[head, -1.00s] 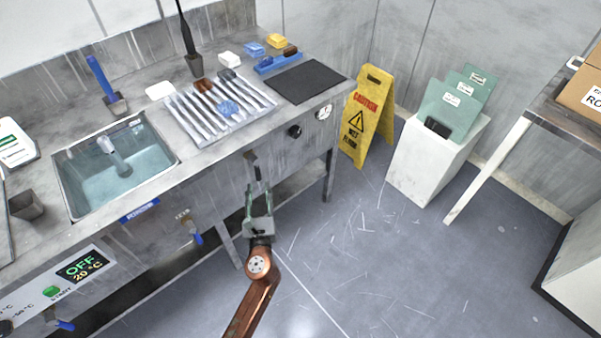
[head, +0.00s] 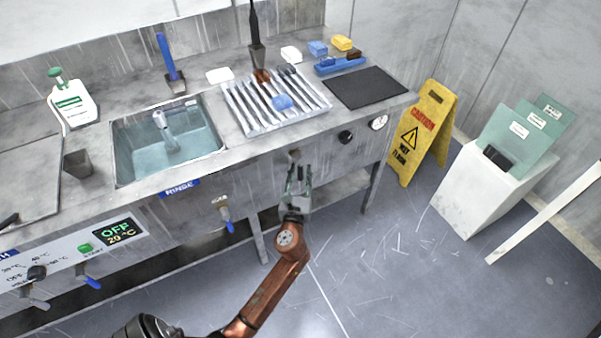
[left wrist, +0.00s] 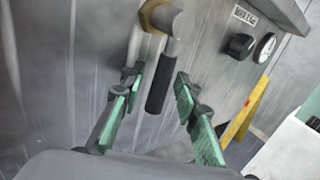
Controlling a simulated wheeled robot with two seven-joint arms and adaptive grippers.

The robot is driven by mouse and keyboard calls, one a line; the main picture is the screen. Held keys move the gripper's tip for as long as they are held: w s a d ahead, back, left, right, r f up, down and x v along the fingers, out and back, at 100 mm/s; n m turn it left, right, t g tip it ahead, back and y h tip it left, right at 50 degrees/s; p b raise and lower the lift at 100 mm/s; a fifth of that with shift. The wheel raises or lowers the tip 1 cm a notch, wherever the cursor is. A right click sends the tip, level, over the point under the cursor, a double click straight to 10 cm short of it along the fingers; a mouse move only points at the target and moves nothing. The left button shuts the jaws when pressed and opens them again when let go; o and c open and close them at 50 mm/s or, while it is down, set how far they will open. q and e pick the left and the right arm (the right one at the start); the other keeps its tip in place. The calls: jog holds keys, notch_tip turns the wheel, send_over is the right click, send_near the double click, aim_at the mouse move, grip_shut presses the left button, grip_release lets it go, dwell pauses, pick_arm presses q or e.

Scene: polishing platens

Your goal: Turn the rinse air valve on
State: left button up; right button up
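A valve with a brass nut and grey stem (left wrist: 172,20) sticks out of the sink bench's front panel in the left wrist view. Its black-sleeved lever (left wrist: 159,85) hangs downward. In the head view its fitting (head: 294,153) shows just above my left gripper (head: 299,175), which hides most of the lever. The left wrist view shows my left gripper (left wrist: 157,98) open, its green-padded fingers on either side of the lever. I see no clear contact. No label naming this valve is readable. My right gripper is not in view.
A blue-handled valve (head: 226,214) hangs below the RINSE label (head: 180,188) on the panel. A black knob (head: 346,137) and round gauge (head: 378,122) are to the right. A yellow wet-floor sign (head: 425,135) stands beside the bench. The floor in front is clear.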

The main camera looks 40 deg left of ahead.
pick_arm(q)
grip_shut()
jog(key=shift+f, duration=0.1)
dwell(0.5)
